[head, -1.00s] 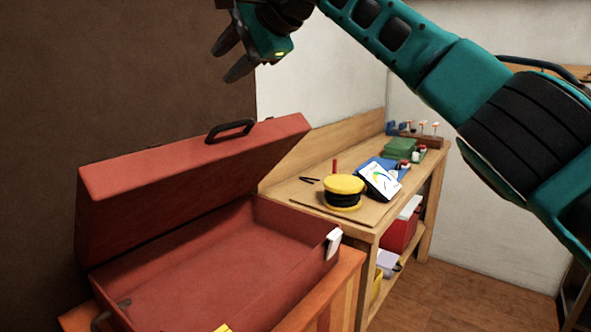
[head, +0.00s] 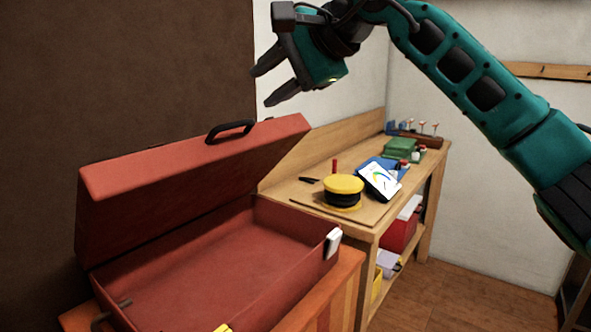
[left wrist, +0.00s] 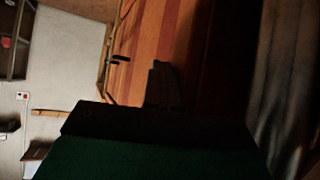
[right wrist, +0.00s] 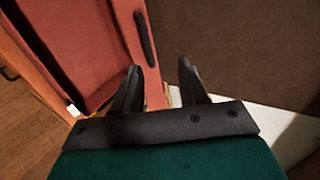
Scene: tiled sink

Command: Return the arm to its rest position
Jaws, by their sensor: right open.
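My right gripper (head: 260,88) hangs in the air above the raised lid of the red toolbox, at the top middle of the head view. Its two fingers are apart and nothing is between them; it also shows empty in the right wrist view (right wrist: 158,67). The right arm reaches in from the right side. My left gripper (left wrist: 162,84) is dark in the left wrist view; its fingers look close together, with no held object visible. The left arm is not in the head view.
The open red toolbox (head: 215,262) stands on an orange-brown striped table (head: 345,285). Behind it, a wooden workbench (head: 300,195) holds a yellow-and-black round spool (head: 343,190), a tablet (head: 379,180) and a green box (head: 400,147). The floor at right is clear.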

